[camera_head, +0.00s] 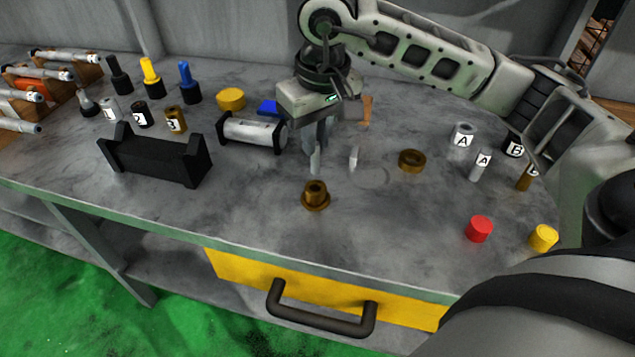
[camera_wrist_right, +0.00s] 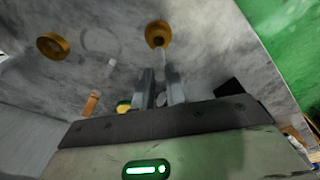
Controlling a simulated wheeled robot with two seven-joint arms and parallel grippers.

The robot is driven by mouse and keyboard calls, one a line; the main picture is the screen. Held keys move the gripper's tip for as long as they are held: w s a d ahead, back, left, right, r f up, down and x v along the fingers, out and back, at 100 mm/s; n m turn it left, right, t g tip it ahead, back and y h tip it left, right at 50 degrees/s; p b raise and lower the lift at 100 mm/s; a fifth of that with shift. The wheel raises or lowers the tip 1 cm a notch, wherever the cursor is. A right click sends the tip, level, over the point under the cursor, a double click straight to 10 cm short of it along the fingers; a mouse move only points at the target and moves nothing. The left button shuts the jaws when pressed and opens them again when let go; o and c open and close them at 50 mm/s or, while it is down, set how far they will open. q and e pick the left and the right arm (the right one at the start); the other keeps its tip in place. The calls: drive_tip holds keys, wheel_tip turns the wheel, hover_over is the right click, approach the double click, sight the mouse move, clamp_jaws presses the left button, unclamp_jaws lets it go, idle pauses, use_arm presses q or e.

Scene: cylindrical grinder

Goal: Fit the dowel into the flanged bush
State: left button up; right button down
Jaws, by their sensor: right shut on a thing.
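The flanged bush (camera_head: 316,198), brass-coloured with an upright collar and a hole in its top, stands on the grey bench. It also shows in the wrist view (camera_wrist_right: 157,34). My right gripper (camera_head: 320,143) is shut on a pale dowel (camera_head: 315,160), which hangs roughly upright from the fingertips. The dowel's lower end is above and behind the bush and looks apart from it. In the wrist view the dowel (camera_wrist_right: 161,62) shows between the fingers, just below the bush in the picture. The fingers hide its upper part. My left gripper is not in view.
A small pale peg (camera_head: 354,158) stands just right of the gripper, with a brass ring (camera_head: 411,160) farther right. A black cradle (camera_head: 155,160) and a cylinder on a stand (camera_head: 252,131) are left. Red (camera_head: 479,229) and yellow (camera_head: 543,238) caps lie front right. The bench around the bush is clear.

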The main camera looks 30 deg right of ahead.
sight(316, 173)
wheel_tip(316, 173, down, 4)
wheel_tip(316, 173, down, 3)
drive_tip(key=shift+f, duration=0.1)
idle(0.4)
drive_tip(key=shift+f, duration=0.2)
drive_tip(key=c, duration=1.4)
unclamp_jaws()
drive_tip(key=shift+r, duration=0.1)
drive_tip(key=shift+c, duration=0.2)
drive_tip(key=shift+r, duration=0.1)
